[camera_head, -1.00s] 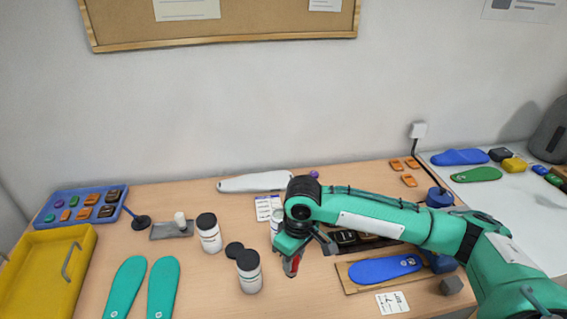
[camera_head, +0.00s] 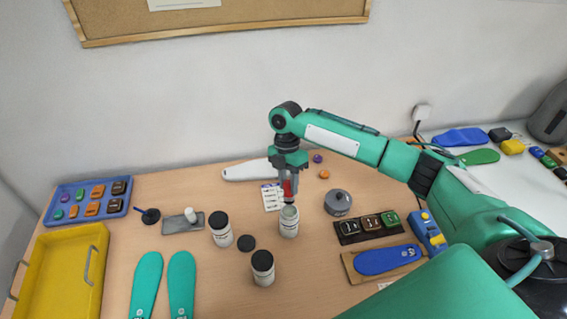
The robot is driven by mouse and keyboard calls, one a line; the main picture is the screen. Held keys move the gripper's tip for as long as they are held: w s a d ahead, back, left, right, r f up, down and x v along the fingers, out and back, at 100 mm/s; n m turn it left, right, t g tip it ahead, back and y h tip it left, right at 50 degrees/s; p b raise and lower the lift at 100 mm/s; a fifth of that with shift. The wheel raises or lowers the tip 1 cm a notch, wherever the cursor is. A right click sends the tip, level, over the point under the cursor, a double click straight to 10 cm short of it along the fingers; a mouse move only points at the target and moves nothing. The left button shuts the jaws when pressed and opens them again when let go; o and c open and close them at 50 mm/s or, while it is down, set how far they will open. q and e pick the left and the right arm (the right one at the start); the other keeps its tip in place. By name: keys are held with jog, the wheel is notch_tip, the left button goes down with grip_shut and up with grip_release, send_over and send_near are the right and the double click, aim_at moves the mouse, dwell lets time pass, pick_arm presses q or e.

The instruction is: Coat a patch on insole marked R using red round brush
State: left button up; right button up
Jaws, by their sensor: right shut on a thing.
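My right gripper (camera_head: 288,178) is shut on the red brush (camera_head: 288,189), of which a short red part shows below the fingers. The brush points down, with its lower end at the mouth of an open white jar (camera_head: 289,224); I cannot tell whether it is inside. A blue insole (camera_head: 388,260) lies on a wooden board (camera_head: 352,271) at the right. Two teal insoles (camera_head: 146,285) (camera_head: 181,285) lie at the front left. The marks on the insoles are too small to read. My left gripper is not in view.
Two black-capped jars (camera_head: 220,230) (camera_head: 262,268) and a loose black lid (camera_head: 246,243) stand near the open jar. A round grey pot (camera_head: 338,203) and a dark tray (camera_head: 348,237) of blocks are to its right. A yellow tray (camera_head: 52,285) is at far left.

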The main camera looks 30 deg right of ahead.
jog(key=shift+w+d+r+n, duration=0.25)
jog(key=shift+w+n, duration=0.15)
jog(key=shift+n, duration=0.1)
jog(key=shift+s+f+b, duration=0.1)
jog(key=shift+f+b, duration=0.5)
jog(key=shift+f, duration=0.05)
notch_tip(320, 180, down, 5)
jog(key=b, duration=0.4)
jog(key=shift+r+b, duration=0.15)
jog(key=shift+b, duration=0.2)
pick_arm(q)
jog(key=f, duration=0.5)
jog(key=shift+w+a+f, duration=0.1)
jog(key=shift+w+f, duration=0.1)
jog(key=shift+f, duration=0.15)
pick_arm(e)
jog(key=shift+f, duration=0.5)
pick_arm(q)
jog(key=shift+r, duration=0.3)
pick_arm(e)
jog(key=shift+f, duration=0.15)
dwell(0.5)
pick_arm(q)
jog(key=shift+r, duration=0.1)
pick_arm(e)
notch_tip(320, 180, up, 7)
jog(key=p, duration=0.7)
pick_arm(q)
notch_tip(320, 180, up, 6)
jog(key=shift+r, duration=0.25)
